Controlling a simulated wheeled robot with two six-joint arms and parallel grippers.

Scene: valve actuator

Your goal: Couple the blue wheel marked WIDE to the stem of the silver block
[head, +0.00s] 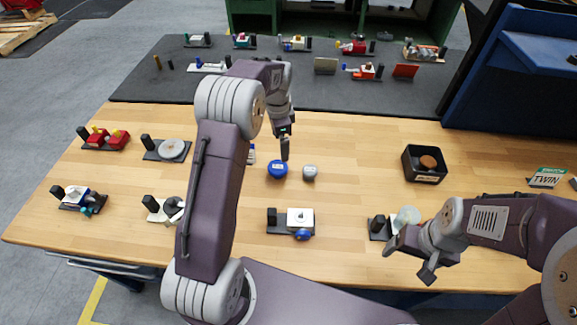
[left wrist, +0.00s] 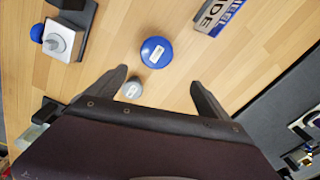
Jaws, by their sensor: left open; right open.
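The blue wheel (head: 277,169) lies on the wooden table with a white label whose print I cannot read; it also shows in the left wrist view (left wrist: 156,52). A pale silver block (head: 300,214) sits on a dark base, with a light round stem (left wrist: 57,42) on top and a blue knob (head: 303,235) at its side. My left gripper (head: 285,147) is open, pointing down above and behind the wheel. In the left wrist view the wheel lies just beyond the open fingers (left wrist: 158,79), apart from them. My right gripper (head: 408,258) is open and empty at the right front.
A small grey knob (head: 309,172) lies right of the wheel. A sign reading WHEEL WIDE (left wrist: 220,14) stands near it. A black box (head: 424,164) and a fixture with a pale disc (head: 405,216) are to the right. Several fixtures stand left and on the dark mat (head: 150,85).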

